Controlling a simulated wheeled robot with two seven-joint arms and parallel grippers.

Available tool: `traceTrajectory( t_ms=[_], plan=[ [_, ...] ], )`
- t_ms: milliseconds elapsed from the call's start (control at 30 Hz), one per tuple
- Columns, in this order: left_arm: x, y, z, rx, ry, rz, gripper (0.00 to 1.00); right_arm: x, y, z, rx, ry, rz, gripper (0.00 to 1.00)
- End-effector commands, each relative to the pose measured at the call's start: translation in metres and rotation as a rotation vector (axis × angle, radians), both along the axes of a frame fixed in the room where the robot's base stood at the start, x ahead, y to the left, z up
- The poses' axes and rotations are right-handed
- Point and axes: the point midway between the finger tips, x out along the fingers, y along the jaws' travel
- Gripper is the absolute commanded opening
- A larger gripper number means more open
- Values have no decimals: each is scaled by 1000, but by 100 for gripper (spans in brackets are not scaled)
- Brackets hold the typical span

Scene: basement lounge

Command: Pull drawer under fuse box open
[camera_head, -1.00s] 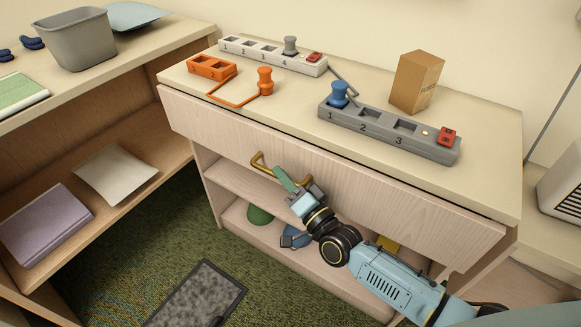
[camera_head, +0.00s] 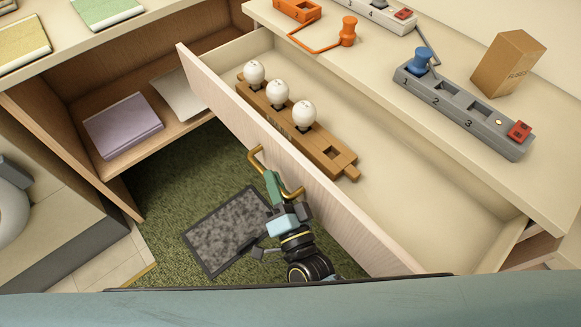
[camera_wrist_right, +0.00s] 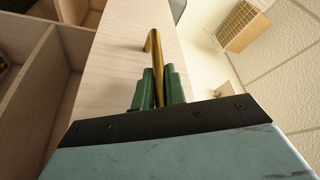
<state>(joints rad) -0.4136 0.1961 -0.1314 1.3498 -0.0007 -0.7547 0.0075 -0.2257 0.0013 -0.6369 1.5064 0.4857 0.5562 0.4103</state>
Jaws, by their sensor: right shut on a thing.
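The drawer (camera_head: 240,118) stands well open from the cabinet, and its inside shows. Its brass handle (camera_head: 256,158) is on the front panel. My right gripper (camera_head: 274,184) is shut on the handle, with its green fingers around the bar; in the right wrist view the fingers (camera_wrist_right: 160,88) close on the brass handle (camera_wrist_right: 153,45). Inside the drawer lies a wooden holder (camera_head: 322,152) with three white bulbs (camera_head: 278,91) standing in it. I see no fuse box by name; a small cardboard box (camera_head: 507,64) stands on the cabinet top. My left gripper is not in view.
On the cabinet top are a grey power strip (camera_head: 465,108) with a blue plug, an orange socket with its plug (camera_head: 348,31), and a white strip (camera_head: 380,13). A grey mat (camera_head: 228,230) lies on the green carpet. Shelves with a purple book (camera_head: 122,126) stand at left.

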Motion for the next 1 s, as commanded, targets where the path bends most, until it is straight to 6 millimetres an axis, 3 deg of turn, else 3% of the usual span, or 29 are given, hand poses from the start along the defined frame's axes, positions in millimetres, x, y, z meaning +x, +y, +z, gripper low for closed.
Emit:
traceTrajectory(
  t_ms=[533,567,700,1000],
  plan=[
    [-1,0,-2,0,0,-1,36,-7,9,0,-1,-1,1,0],
    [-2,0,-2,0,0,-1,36,-7,9,0,-1,-1,1,14],
    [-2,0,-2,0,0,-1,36,-7,9,0,0,0,1,32],
    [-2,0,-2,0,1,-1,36,-7,8,0,0,0,1,34]
  ],
)
